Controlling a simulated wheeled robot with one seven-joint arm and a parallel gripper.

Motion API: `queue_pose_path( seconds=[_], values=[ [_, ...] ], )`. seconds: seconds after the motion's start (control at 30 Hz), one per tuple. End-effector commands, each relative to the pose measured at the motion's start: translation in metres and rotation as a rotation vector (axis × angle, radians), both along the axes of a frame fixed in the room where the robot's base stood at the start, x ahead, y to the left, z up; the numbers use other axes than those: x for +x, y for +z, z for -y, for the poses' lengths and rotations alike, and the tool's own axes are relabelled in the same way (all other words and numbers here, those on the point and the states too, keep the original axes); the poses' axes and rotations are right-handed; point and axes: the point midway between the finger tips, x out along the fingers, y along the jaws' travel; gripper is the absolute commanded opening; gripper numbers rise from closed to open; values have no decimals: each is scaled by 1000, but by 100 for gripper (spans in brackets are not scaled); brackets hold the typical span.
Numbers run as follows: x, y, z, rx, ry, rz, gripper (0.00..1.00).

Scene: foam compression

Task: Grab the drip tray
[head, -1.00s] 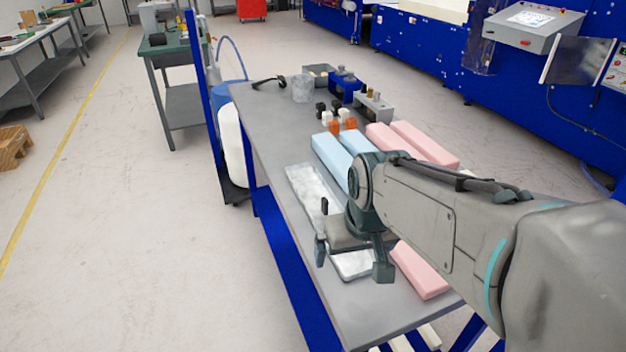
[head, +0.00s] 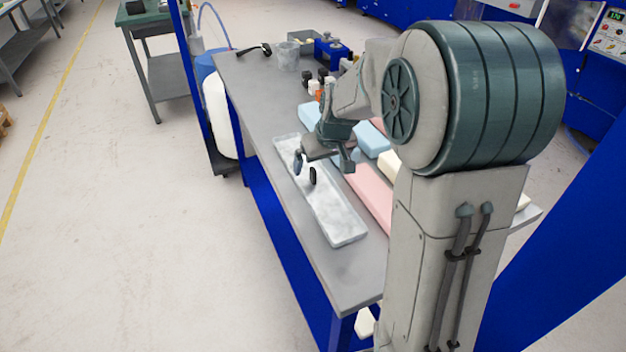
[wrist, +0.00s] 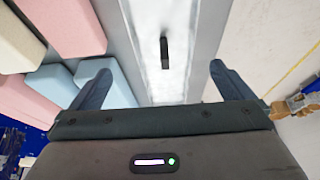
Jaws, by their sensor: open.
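The drip tray (head: 335,218) is a long, shallow, pale, cloudy tray lying flat along the left side of the grey table. A small black upright piece like a handle (head: 312,176) stands near its middle. My gripper (head: 322,165) is open and empty above the tray, with its fingers spread to either side. In the wrist view the tray (wrist: 178,20) runs away between my fingertips (wrist: 160,70), and the black piece (wrist: 164,53) shows between and just beyond them. I cannot tell the exact height gap. My gripper's body hides the near part of the tray there.
Pink foam (head: 370,194) and blue foam blocks (head: 372,138) lie right of the tray. Small bottles, a clear cup (head: 286,56) and a blue device (head: 330,48) stand at the table's far end. The table's left edge is close to the tray; the floor beyond is clear.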

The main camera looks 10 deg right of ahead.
Motion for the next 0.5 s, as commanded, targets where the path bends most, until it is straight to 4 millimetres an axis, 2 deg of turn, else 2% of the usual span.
queue_pose_path(
  seconds=[0.1, 0.37, 0.5],
  values=[
    [6, -15, -2, 1, 0, -2, 100],
    [12, -30, -5, 0, 1, -2, 100],
    [18, -47, -9, 0, 2, -3, 100]
  ],
)
